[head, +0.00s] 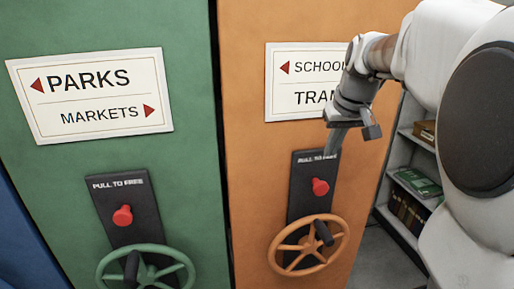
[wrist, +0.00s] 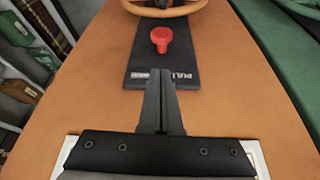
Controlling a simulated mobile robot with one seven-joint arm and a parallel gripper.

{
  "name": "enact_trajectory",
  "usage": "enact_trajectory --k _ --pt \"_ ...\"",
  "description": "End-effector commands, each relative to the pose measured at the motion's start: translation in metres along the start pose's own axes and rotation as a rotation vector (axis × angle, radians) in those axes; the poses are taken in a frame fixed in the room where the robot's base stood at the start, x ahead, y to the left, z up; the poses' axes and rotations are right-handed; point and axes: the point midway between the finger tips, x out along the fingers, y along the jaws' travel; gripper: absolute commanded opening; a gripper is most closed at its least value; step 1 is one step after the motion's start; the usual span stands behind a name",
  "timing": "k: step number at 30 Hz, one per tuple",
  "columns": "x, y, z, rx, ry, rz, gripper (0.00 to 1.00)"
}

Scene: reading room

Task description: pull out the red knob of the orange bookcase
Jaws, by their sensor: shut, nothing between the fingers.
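The orange bookcase (head: 245,150) stands to the right of a green one in the head view. Its red knob (head: 320,187) sits on a black plate (head: 302,200) marked "PULL TO FREE", above an orange handwheel (head: 274,257). My gripper (head: 332,153) is in front of the upper end of that plate, above the knob. In the wrist view the gripper (wrist: 162,132) is shut and empty, its fingers pointing at the plate. The red knob (wrist: 161,40) lies just beyond the fingertips, apart from them, with the orange wheel (wrist: 165,10) at the top edge.
The green bookcase (head: 180,60) has its own red knob (head: 122,216) and green wheel (head: 185,268). A sign (head: 283,95) on the orange bookcase is partly hidden by my arm. Shelves with books (head: 412,185) stand at the right. The wheel's dark handle (head: 324,232) sticks out below the knob.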

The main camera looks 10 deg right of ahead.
Motion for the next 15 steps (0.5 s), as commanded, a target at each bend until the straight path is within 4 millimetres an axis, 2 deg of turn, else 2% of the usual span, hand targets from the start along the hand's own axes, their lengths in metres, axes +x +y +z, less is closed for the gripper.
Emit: enact_trajectory --k 11,15 --pt "0.002 0.0 0.0 0.0 -0.001 0.0 0.0" --pt "0.015 0.0 0.0 0.001 -0.004 -0.001 0.0"
